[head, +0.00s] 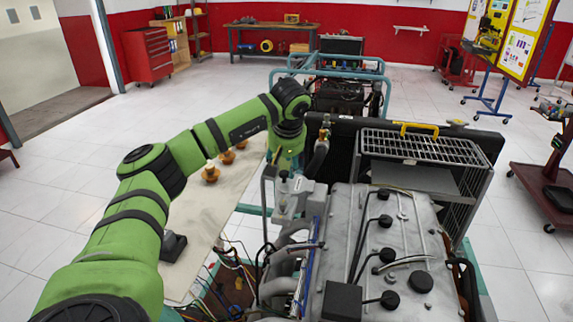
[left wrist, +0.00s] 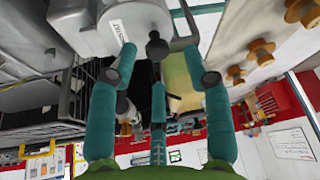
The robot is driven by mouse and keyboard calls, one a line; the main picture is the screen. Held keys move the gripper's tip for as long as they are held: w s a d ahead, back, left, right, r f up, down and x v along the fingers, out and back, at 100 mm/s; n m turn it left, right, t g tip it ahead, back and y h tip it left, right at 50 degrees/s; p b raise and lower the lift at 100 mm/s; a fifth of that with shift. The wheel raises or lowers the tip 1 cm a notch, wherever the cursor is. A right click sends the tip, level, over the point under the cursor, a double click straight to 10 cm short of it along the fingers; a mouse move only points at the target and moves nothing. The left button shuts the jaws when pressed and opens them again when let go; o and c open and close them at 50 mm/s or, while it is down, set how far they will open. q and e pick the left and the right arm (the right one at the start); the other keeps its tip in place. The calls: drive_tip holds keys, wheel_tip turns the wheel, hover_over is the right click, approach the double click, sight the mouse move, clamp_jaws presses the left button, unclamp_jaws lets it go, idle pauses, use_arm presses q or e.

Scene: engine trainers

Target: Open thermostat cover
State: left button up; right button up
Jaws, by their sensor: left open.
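The thermostat housing (head: 294,200) is a grey casting on the engine's near-left side in the head view. In the left wrist view the grey housing (left wrist: 92,25) bears a white label, and a dark knob (left wrist: 157,46) sticks out near the top centre. My left gripper (left wrist: 159,52) is open, with teal fingers either side of the knob in that picture. I cannot tell whether they touch it. In the head view my left gripper (head: 287,160) hangs just above the housing and is partly hidden by my wrist. My right gripper is in neither view.
The engine block (head: 385,225) with black caps and leads fills the right front. A black radiator (head: 468,137) and a wire cage (head: 425,147) stand behind it. A pale table (head: 205,220) with several orange-brown parts (head: 210,173) lies left. White floor is clear further left.

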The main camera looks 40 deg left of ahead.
sight(284, 172)
use_arm(q)
drive_tip(key=shift+p+x, duration=0.3)
drive_tip(key=shift+x, duration=0.9)
drive_tip(key=shift+w+a+f, duration=0.1)
drive_tip(key=shift+w+f, duration=0.2)
drive_tip(key=shift+f, duration=0.1)
drive_tip(key=c, duration=1)
drive_tip(key=shift+r, duration=0.1)
clamp_jaws()
drive_tip(key=shift+r, duration=0.1)
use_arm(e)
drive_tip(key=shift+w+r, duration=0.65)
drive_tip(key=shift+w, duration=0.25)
